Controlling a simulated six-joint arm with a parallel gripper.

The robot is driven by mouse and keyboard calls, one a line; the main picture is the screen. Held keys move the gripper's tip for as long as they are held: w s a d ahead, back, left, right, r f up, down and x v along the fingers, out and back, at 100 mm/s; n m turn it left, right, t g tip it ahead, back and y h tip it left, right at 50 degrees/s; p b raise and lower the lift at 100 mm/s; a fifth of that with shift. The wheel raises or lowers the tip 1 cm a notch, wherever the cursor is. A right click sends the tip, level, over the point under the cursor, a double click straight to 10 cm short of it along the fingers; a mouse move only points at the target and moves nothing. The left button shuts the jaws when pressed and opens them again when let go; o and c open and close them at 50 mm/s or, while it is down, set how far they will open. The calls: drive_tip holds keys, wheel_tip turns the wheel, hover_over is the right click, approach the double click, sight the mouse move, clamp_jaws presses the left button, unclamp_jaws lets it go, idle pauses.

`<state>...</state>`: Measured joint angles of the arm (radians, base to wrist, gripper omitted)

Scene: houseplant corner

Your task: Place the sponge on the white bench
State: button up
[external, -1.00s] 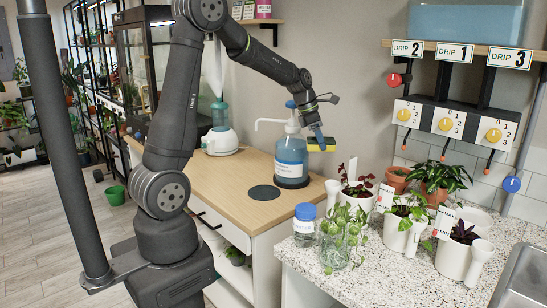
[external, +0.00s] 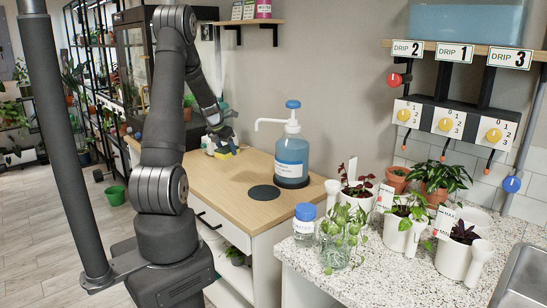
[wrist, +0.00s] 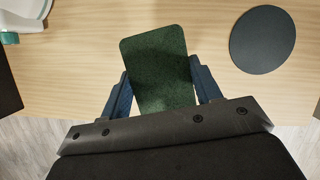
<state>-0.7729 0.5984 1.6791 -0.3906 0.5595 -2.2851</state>
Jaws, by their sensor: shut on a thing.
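The sponge (wrist: 158,52), with a dark green face, is held between the two blue fingers of my gripper (wrist: 162,88) in the wrist view. In the external view its yellow edge (external: 226,153) shows below my gripper (external: 222,144), which is shut on it. The sponge is over the wooden top (external: 235,176) of the white-fronted bench, towards its back left. I cannot tell how high it is above the wood. The white drawer front (external: 224,222) is partly behind my arm.
A blue-filled pump bottle (external: 291,157) stands beside a dark round mat (external: 263,192); the mat also shows in the wrist view (wrist: 262,40). Several potted plants stand on the speckled counter (external: 385,268). The wood's front is clear.

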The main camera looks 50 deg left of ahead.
drive_tip(key=a+n, duration=0.2)
drive_tip(key=a, duration=0.4)
hover_over(205, 169)
drive_tip(key=s, duration=0.2)
drive_tip(key=shift+y, duration=0.3)
drive_tip(key=f, duration=0.7)
drive_tip(key=shift+w+d+f, duration=0.15)
drive_tip(key=shift+w, duration=0.05)
drive_tip(key=shift+f, duration=2)
drive_tip(key=shift+f, duration=0.1)
drive_tip(key=o, duration=0.9)
drive_tip(key=shift+o, duration=0.2)
drive_tip(key=v, duration=1.2)
drive_tip(key=shift+w, duration=0.15)
